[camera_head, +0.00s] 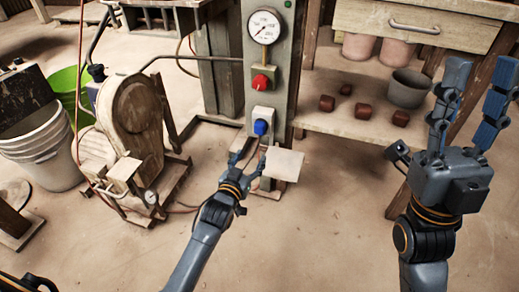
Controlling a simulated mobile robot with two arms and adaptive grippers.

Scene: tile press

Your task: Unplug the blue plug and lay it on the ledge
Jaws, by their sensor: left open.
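The blue plug (261,128) sits in a white socket (263,113) on the grey-green post, below a red knob. The ledge (284,166) is a small pale plate sticking out from the lower post, below and right of the plug. My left gripper (250,153) is open, its fingers pointing up just below the plug. Nothing shows between its fingers, and I cannot tell whether a fingertip touches the plug. My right gripper (481,78) is open and empty at the right, fingers pointing up, well away from the post.
A round gauge (264,27) and a red knob (262,82) are on the post above the socket. A beige machine (137,115) stands at left, near white buckets (38,140). A low shelf at right holds several red-brown blocks and a grey pot (407,88). The front floor is clear.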

